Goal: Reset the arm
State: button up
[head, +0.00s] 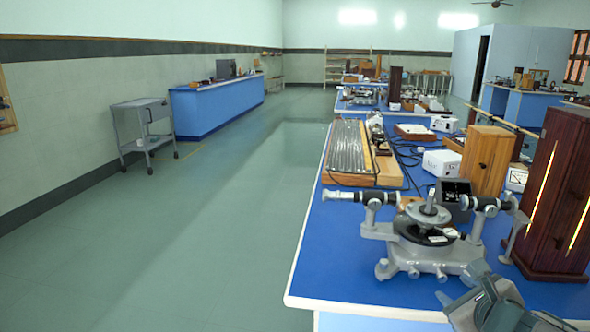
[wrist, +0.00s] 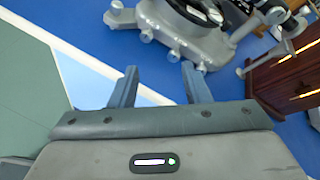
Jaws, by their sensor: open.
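My gripper (wrist: 159,82) is open and empty in the wrist view, its two fingers apart over the front edge of the blue bench. In the head view, my gripper (head: 447,298) shows at the bottom right, in front of the spectrometer. The grey spectrometer (head: 428,262) stands on the bench, and its grey base (wrist: 180,35) shows just beyond my fingers in the wrist view. No object is between the fingers.
A dark wooden cabinet (head: 556,190) with lit slits stands right of the spectrometer. Behind are a wooden box (head: 487,160), a ribbed board (head: 352,148) and white boxes. Open floor (head: 200,240) lies left of the blue bench (head: 335,283). A grey trolley (head: 140,117) stands by the wall.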

jog(key=s+a+r+n+g+y+p, duration=0.1)
jog(key=a+r+n+g+y+p, duration=0.25)
jog(key=a+n, duration=0.45)
jog(key=s+a+r+n+g+y+p, duration=0.15)
jog(key=a+n+p, duration=0.25)
jog(key=a+n, duration=0.4)
jog(key=s+a+r+n+g+h+p, duration=0.2)
jog(key=s+r+n+g+p, duration=0.3)
jog(key=n, duration=0.9)
jog(key=shift+s+a+h+p, duration=0.15)
jog(key=shift+s+h+p, duration=0.55)
jog(key=shift+h+p, duration=0.35)
